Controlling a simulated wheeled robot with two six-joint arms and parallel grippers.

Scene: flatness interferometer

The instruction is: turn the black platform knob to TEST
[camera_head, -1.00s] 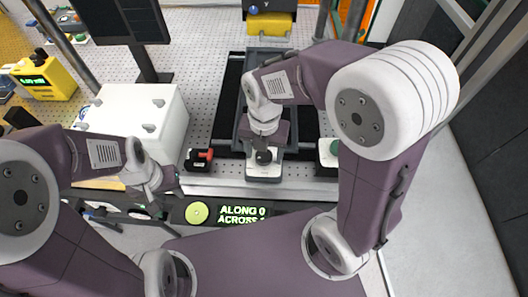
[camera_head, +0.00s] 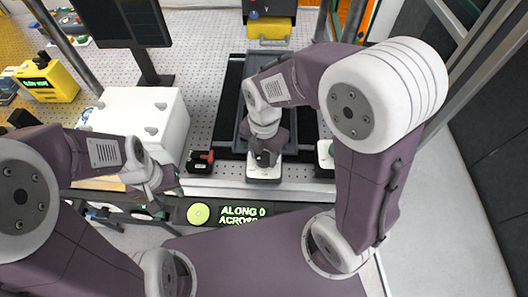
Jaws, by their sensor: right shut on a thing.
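The black platform knob (camera_head: 265,158) sits on a white block (camera_head: 263,174) at the front centre of the perforated table. My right gripper (camera_head: 265,152) points down over the knob and is shut on it; its fingers hide much of the knob. Any TEST marking is too small or hidden to read. My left gripper (camera_head: 160,202) is at the left, near the table's front edge, away from the knob. Its fingertips are small and partly hidden, so I cannot tell if it is open.
A white box (camera_head: 135,115) stands left of the knob. A small black block with a red part (camera_head: 200,161) sits between them.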

